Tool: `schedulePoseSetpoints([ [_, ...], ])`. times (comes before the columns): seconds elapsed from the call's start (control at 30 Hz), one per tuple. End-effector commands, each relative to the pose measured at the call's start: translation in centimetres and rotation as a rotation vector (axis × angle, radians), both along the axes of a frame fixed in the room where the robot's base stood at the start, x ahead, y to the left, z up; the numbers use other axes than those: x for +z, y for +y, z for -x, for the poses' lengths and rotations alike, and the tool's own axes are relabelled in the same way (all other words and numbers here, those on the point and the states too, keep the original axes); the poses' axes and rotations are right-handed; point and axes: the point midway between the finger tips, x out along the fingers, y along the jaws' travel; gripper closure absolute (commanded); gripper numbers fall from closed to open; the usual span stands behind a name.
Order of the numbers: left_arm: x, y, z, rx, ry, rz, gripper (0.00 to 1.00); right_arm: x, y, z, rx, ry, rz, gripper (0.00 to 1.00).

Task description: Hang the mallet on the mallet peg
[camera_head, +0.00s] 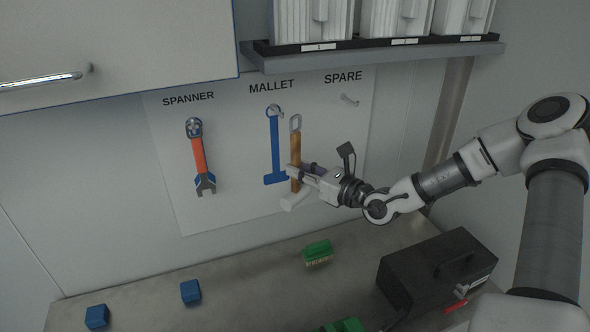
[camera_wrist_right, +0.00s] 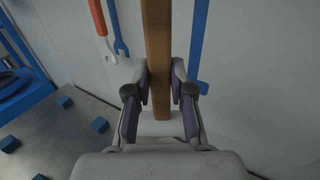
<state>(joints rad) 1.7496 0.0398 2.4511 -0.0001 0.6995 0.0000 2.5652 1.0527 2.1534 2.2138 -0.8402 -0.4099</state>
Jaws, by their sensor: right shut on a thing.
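The mallet has a wooden handle (camera_head: 296,148) with a metal loop at its upper end and a pale head (camera_head: 298,201) at the bottom. My right gripper (camera_head: 297,172) is shut on the handle, and the mallet hangs upright with its head down. In the right wrist view the handle (camera_wrist_right: 157,55) runs between both fingers (camera_wrist_right: 160,90). The mallet peg (camera_head: 275,110) is under the MALLET label, at the top of a blue mallet shape (camera_head: 275,150) on the board. The mallet's loop shows right of this peg and slightly lower, apart from it. My left gripper is not in view.
A spanner (camera_head: 200,155) hangs at the left of the board (camera_head: 240,195). The spare peg (camera_head: 349,99) is empty. A shelf (camera_head: 380,56) with bins is above, and a cabinet (camera_head: 130,45) upper left. A black toolbox (camera_head: 437,268), green brush (camera_head: 318,252) and blue blocks (camera_head: 190,291) are on the bench.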

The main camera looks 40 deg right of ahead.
Motion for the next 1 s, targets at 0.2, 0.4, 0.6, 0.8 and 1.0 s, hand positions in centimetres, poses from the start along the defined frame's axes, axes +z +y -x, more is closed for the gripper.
schedulePoseSetpoints([
  [0.2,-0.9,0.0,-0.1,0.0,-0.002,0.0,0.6,-0.4,-0.3,-1.6,0.003,-0.002,0.005,1.0],
  [0.4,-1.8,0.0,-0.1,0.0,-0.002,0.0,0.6,-0.5,-0.6,-3.0,0.004,-0.004,0.003,1.0],
  [0.6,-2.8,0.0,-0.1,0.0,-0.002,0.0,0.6,-0.6,-0.9,-4.4,0.003,-0.004,0.004,1.0],
  [0.8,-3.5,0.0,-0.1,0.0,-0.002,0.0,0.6,-0.6,-1.3,-5.7,0.003,-0.003,0.002,1.0],
  [1.0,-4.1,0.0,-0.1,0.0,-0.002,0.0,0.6,-0.6,-1.6,-7.2,0.003,-0.004,0.003,1.0],
])
